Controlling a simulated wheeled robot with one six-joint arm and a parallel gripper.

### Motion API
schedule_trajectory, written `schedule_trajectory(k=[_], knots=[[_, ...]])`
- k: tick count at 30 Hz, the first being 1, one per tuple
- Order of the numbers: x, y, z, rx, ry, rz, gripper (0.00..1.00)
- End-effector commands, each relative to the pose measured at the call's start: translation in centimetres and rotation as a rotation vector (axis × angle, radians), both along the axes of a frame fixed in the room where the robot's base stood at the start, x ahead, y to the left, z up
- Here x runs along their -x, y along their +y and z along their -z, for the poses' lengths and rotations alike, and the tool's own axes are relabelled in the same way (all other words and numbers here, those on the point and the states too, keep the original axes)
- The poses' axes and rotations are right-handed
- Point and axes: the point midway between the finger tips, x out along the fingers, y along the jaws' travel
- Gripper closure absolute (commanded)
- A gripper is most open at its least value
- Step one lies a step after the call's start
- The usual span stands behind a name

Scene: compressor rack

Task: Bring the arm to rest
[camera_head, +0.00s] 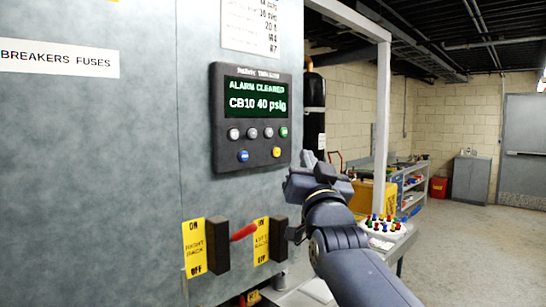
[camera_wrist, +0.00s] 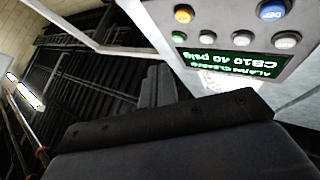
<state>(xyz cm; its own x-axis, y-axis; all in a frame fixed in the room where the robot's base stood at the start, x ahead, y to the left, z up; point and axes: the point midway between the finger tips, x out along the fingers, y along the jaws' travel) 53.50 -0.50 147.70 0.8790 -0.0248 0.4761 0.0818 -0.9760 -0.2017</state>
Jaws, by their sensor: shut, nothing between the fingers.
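My gripper (camera_head: 316,163) is shut and empty in the head view, in the middle of the picture. It is raised in front of the grey cabinet (camera_head: 120,130), just right of the control panel (camera_head: 250,117), and seems apart from it. The panel's screen reads "ALARM CLEARED" and "CB10 40 psig", with several round buttons below. In the wrist view my gripper (camera_wrist: 157,85) points past the panel (camera_wrist: 230,40), which appears turned over. My arm reaches in from the lower right; nothing is held.
Two switches with yellow ON/OFF labels sit low on the cabinet; one has a red handle (camera_head: 243,232). A white post (camera_head: 382,125), a table with coloured knobs (camera_head: 385,228) and a yellow box (camera_head: 365,197) stand behind my arm. The floor (camera_head: 480,250) at right is open.

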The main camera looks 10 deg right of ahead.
Motion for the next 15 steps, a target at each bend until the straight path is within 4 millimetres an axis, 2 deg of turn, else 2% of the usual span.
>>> schedule_trajectory(k=[7,15], knots=[[-1.2,0.9,-0.3,0.0,0.002,-0.004,1.0],[-1.2,0.8,-0.6,-0.001,0.001,-0.001,1.0]])
